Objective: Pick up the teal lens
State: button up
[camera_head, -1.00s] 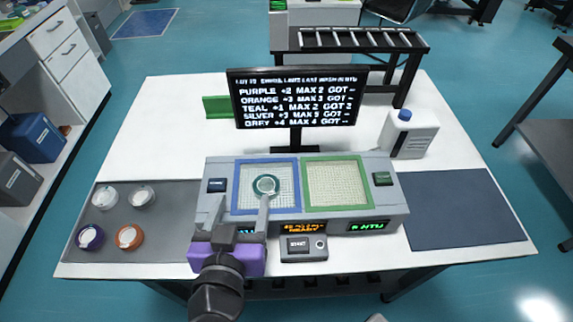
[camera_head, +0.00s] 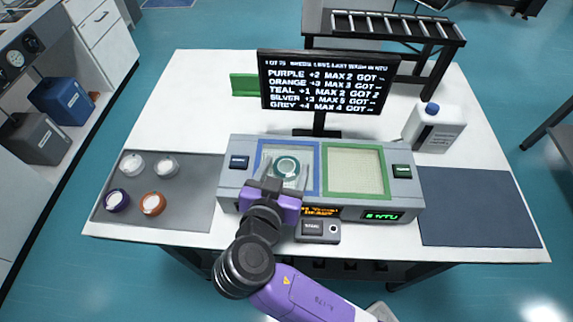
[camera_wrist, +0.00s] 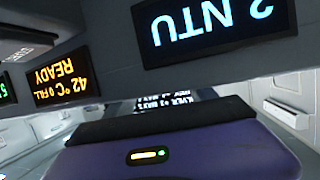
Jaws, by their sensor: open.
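The teal lens (camera_head: 287,167) is a ring with a clear centre. It lies on the blue-framed square (camera_head: 317,178) of the grey washing station. My gripper (camera_head: 284,171) has a purple body and comes from the front of the station. Its fingers look spread, one on each side of the lens, with nothing held. I cannot tell how high the fingertips are above the mesh. The wrist view shows the purple gripper body (camera_wrist: 180,155) and upside-down displays, but not the lens.
A green-framed square (camera_head: 356,171) is beside the blue one. A grey mat (camera_head: 187,205) at left holds several other lenses. A dark blue mat (camera_head: 477,207) at right is bare. A screen (camera_head: 320,83) stands behind the station, and a white bottle (camera_head: 434,130) stands at its right.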

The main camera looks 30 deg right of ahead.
jog(key=shift+r, duration=0.1)
jog(key=c, duration=1.3)
